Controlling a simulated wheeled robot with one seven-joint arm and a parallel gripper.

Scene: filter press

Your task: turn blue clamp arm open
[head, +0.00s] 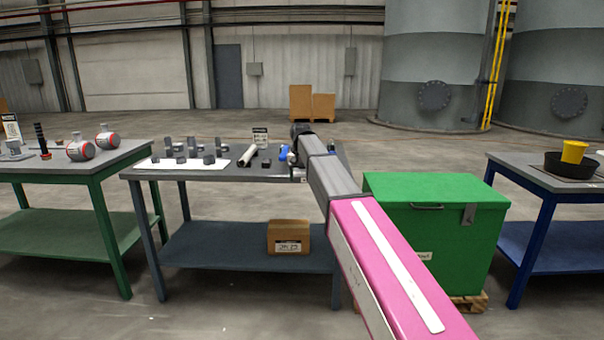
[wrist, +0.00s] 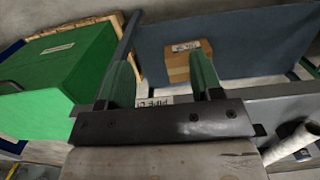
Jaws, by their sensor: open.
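A small blue part (head: 284,152), which looks like the blue clamp arm, is on the right part of the middle table (head: 215,172) in the head view. My arm reaches over that table's right end, just right of the blue part, and hides what lies behind it. In the wrist view my gripper (wrist: 160,72) is open, its two greenish fingers apart with nothing held between them. It points down past the table's edge toward the lower shelf. The blue part does not show in the wrist view, and its angle is too small to tell.
A white cylinder (head: 247,156) lies left of the blue part; several grey parts stand on a white sheet. A green chest (head: 440,235) stands right of the table. A cardboard box (head: 289,237) sits on the lower shelf. Side tables stand left and right.

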